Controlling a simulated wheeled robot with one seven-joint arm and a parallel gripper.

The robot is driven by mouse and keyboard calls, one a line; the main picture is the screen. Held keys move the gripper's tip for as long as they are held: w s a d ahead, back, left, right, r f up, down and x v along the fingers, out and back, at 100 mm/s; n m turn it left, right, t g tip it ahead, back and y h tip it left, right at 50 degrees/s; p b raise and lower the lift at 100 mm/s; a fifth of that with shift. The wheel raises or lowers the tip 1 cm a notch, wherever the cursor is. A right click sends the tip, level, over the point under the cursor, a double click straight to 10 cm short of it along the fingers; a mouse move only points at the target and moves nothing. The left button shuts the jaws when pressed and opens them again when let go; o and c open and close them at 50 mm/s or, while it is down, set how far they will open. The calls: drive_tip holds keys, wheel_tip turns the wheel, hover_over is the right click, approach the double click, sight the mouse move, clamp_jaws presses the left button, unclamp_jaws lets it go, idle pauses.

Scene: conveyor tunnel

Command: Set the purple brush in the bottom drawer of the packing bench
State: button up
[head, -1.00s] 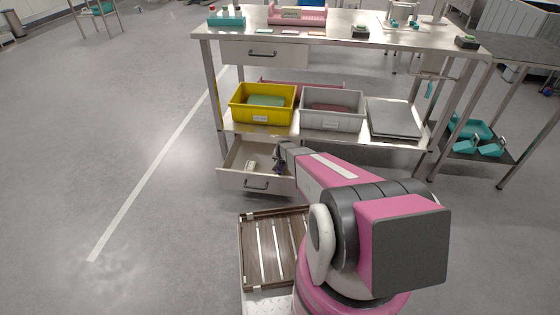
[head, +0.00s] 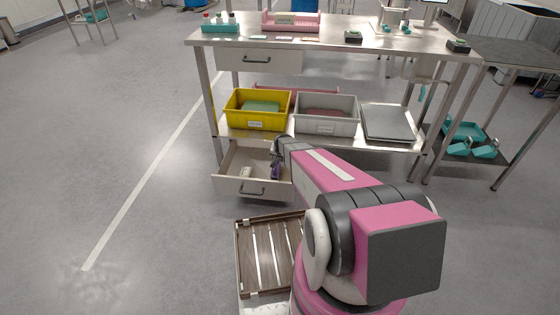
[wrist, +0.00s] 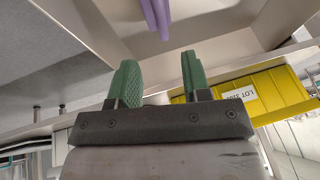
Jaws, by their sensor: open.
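The bottom drawer (head: 252,187) of the packing bench (head: 330,47) is pulled open. The purple brush (head: 276,170) shows as a small upright strip at the drawer's right side, just below my wrist. The brush (wrist: 157,14) also shows at the top of the wrist view, beyond the fingertips and apart from them, against the pale drawer interior. My gripper (wrist: 158,70) has green fingers spread apart with nothing between them.
A small pale object (head: 246,172) lies in the drawer. A yellow bin (head: 258,124) and a grey bin (head: 326,129) stand on the shelf close above. The top drawer (head: 258,62) is closed. A slatted wooden tray (head: 268,287) is in front.

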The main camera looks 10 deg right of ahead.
drive_tip(key=s+r+n+g, duration=0.2)
drive_tip(key=s+r, duration=1)
drive_tip(key=s, duration=0.4)
drive_tip(key=s+r+n+g, duration=0.2)
drive_tip(key=s+r, duration=1.1)
drive_tip(key=s, duration=0.2)
drive_tip(key=shift+s+a+r+g+h, duration=0.3)
drive_tip(key=shift+s+g, duration=0.05)
drive_tip(key=shift+g, duration=0.05)
drive_tip(key=shift+c, duration=0.2)
